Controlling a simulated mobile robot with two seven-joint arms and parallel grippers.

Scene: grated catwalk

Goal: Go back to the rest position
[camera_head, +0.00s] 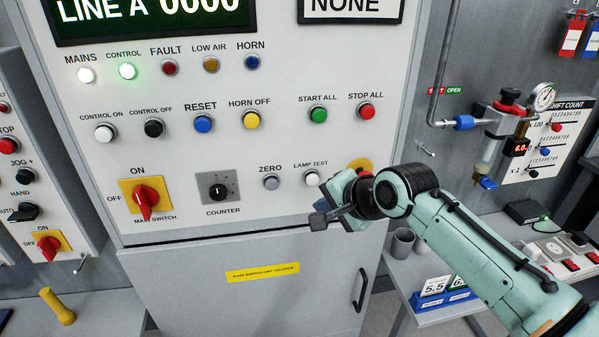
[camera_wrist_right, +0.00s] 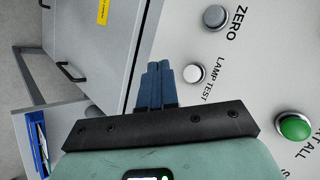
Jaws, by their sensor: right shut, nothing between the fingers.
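My right gripper (camera_head: 318,217) is in front of the lower right of the grey control panel (camera_head: 270,150). Its arm comes in from the right. In the right wrist view the two blue fingers (camera_wrist_right: 160,80) are together with nothing between them. They point toward the panel's lower edge, beside the white LAMP TEST button (camera_wrist_right: 193,73). I cannot tell whether they touch the panel. The gripper and wrist partly hide a yellow-backed control (camera_head: 360,165) at the panel's lower right. My left gripper is not in view.
Below the panel is a cabinet door with a black handle (camera_head: 361,290). A red MAIN SWITCH (camera_head: 147,201) sits lower left. At right, a side table holds a grey cup (camera_head: 402,243) and a blue card box (camera_head: 440,300). A yellow flashlight-shaped object (camera_head: 57,306) stands at lower left.

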